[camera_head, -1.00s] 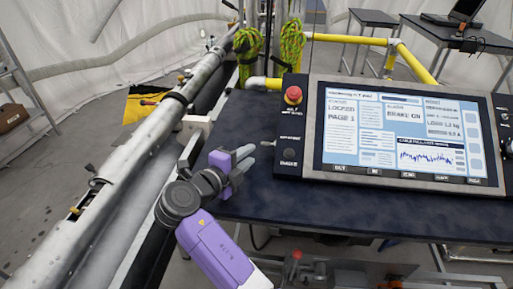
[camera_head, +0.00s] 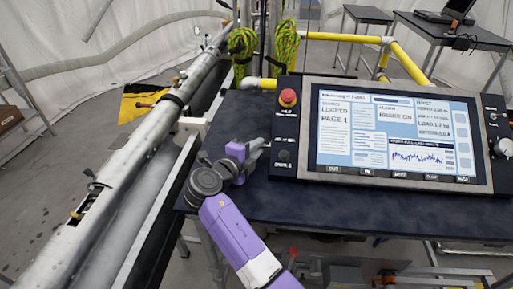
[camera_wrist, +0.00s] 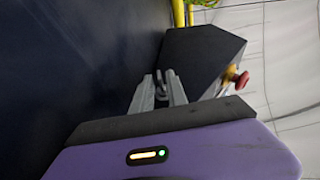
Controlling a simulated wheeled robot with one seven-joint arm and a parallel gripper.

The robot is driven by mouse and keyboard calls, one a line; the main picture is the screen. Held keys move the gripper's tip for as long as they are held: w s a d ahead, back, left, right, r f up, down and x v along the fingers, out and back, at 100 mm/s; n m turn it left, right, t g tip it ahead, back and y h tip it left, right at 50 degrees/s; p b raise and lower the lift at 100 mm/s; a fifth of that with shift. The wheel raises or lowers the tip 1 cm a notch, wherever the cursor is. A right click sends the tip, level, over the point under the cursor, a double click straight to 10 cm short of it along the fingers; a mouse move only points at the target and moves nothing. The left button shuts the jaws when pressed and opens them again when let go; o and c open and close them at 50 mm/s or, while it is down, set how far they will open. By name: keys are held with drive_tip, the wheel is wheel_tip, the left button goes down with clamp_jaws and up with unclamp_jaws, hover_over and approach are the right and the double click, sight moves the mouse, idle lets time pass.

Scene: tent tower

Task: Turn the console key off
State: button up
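The console (camera_head: 290,125) stands on the dark table with its lit screen facing me. A small grey key-like part (camera_wrist: 162,82) at the console's near face shows between my fingertips in the wrist view. In the head view my gripper hides it. My gripper (camera_head: 257,147) is at the left edge of the console's left panel, and it also shows in the wrist view (camera_wrist: 161,90). Its two grey fingers are apart, on either side of that part; contact with it is not clear. The screen (camera_head: 396,132) reads "LOCKED" and "BRAKE ON".
The dark table top (camera_head: 340,205) is clear in front. A long metal pipe (camera_head: 140,140) runs along the left. Green ropes (camera_head: 284,42) hang behind.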

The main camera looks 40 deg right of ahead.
clamp_jaws()
idle(1.2)
drive_tip(key=g+y, duration=0.1)
drive_tip(key=n+y, duration=0.1)
drive_tip(key=y, duration=0.1)
drive_tip(key=shift+w+d+r+g+b, duration=0.1)
drive_tip(key=shift+w+r+g+b, duration=0.05)
drive_tip(key=shift+r+g+b, duration=0.2)
drive_tip(key=g+y, duration=0.1)
drive_tip(key=y, duration=0.2)
drive_tip(key=shift+w+d+r+n+g+p, duration=0.15)
drive_tip(key=shift+r+n+g+p, duration=0.2)
drive_tip(key=shift+r+n+p, duration=0.05)
drive_tip(key=y, duration=0.1)
drive_tip(key=g+y, duration=0.1)
drive_tip(key=g+y+p, duration=0.1)
drive_tip(key=shift+w+d+r+n, duration=0.15)
drive_tip(key=shift+w+d+n, duration=0.1)
drive_tip(key=shift+n, duration=0.15)
drive_tip(key=shift+w+d+n+g+y, duration=0.1)
drive_tip(key=shift+d+n+g+y, duration=0.1)
drive_tip(key=shift+g+y, duration=0.4)
drive_tip(key=shift+d+n+g+y, duration=0.1)
drive_tip(key=shift+n+g+y, duration=0.1)
drive_tip(key=shift+g+y, duration=0.4)
drive_tip(key=shift+y, duration=0.3)
